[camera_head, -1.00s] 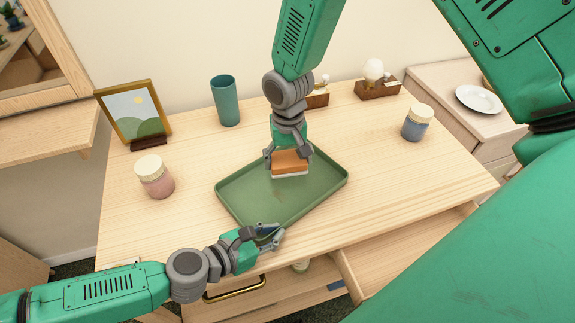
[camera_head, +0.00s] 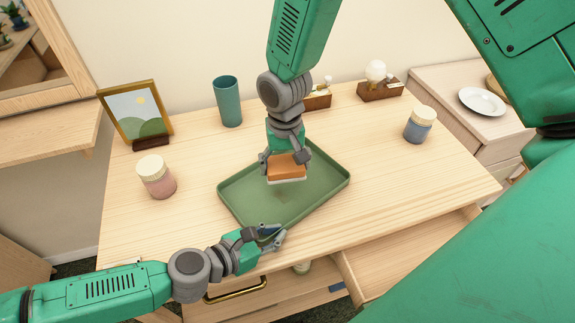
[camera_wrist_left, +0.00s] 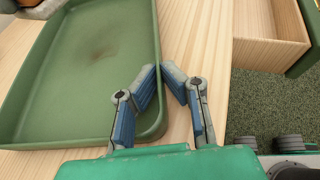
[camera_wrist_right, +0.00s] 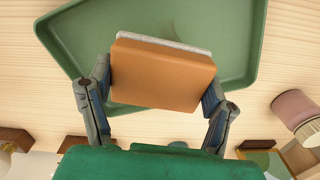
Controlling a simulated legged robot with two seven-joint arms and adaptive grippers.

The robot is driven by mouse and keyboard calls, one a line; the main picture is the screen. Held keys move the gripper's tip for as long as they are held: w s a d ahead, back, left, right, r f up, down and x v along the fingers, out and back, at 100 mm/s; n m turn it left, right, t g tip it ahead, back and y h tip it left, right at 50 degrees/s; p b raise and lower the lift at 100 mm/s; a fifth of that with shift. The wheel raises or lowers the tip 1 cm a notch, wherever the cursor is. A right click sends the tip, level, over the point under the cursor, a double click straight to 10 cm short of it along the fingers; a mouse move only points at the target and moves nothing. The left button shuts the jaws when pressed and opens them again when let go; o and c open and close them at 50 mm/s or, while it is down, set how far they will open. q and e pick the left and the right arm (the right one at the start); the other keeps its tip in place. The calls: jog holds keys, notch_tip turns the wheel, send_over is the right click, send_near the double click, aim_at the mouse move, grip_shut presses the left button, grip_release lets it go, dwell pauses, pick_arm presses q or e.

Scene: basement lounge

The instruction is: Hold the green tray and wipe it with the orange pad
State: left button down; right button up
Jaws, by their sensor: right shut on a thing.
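The green tray (camera_head: 325,192) lies on the wooden desk, with a faint brownish smudge (camera_wrist_left: 105,50) on its floor. My left gripper (camera_head: 272,236) is at the tray's near edge. In the left wrist view its fingers (camera_wrist_left: 164,72) close on the tray's rim near a corner, one finger on each side. My right gripper (camera_head: 285,160) is shut on the orange pad (camera_head: 286,168), which has a white underside. It holds the pad over the tray's middle. The pad fills the space between the fingers in the right wrist view (camera_wrist_right: 160,75). I cannot tell whether the pad touches the tray.
A pink jar (camera_head: 157,178) and a picture frame (camera_head: 138,115) stand at left. A teal cup (camera_head: 228,102) stands behind the tray, a blue jar (camera_head: 419,126) at right. Wooden holders (camera_head: 380,90) are at the back. A drawer (camera_head: 405,258) is open at the front right.

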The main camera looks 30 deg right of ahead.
aim_at(272, 203)
jog(key=shift+s+a, duration=0.35)
jog(key=shift+a, duration=0.15)
pick_arm(q)
jog(key=shift+a, duration=0.15)
pick_arm(e)
jog(key=shift+f, duration=4.1)
jog(key=shift+s+a+r, duration=0.1)
jog(key=shift+a+r, duration=0.05)
jog(key=shift+a, duration=1)
jog(key=shift+c, duration=0.6)
jog(key=shift+a, duration=0.7)
jog(key=shift+d, duration=1.95)
jog(key=shift+w+r, duration=0.2)
jog(key=shift+r, duration=0.95)
jog(key=shift+a+r, duration=0.1)
jog(key=shift+r, duration=2.75)
